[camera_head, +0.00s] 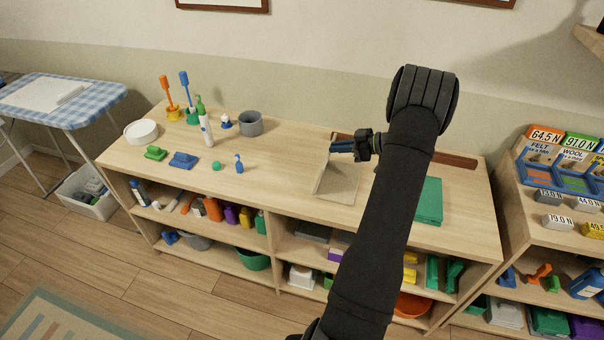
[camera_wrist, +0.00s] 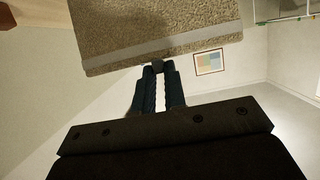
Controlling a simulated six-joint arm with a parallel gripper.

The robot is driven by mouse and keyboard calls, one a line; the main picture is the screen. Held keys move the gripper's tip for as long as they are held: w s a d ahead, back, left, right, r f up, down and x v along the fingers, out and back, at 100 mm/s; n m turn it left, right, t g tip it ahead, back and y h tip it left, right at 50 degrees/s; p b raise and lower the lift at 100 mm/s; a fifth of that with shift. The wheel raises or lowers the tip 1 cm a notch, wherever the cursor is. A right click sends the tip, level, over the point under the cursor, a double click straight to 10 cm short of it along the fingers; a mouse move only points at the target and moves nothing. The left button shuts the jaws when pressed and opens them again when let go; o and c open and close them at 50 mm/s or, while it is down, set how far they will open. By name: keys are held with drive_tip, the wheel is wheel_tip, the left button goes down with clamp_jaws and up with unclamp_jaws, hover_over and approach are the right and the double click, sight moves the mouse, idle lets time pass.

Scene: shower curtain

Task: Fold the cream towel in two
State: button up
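The cream towel (camera_head: 337,183) lies on the bench top right of centre in the head view. Part of it rises toward my gripper (camera_head: 342,146), which is level and points left just above it. In the wrist view the towel (camera_wrist: 160,25) fills the top, with coarse beige weave and a pale stripe near its edge. My gripper (camera_wrist: 157,72) has its blue fingertips at that edge, closed around a small dark round piece there. The join between that piece and the cloth is too small to make out. My arm hides some of the bench behind it.
A green folded cloth or book (camera_head: 429,201) lies right of my arm, and a brown board (camera_head: 455,160) lies along the back. A grey pot (camera_head: 250,123), a white bottle (camera_head: 206,130) and small tools stand to the left. The bench between them and the towel is clear.

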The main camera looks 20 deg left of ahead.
drive_tip(key=d+y, duration=0.1)
drive_tip(key=d+f+y, duration=0.2)
drive_tip(key=d, duration=0.1)
idle(0.3)
drive_tip(key=o, duration=1.3)
drive_tip(key=shift+r, duration=0.1)
wheel_tip(320, 180, up, 8)
drive_tip(key=shift+a, duration=0.1)
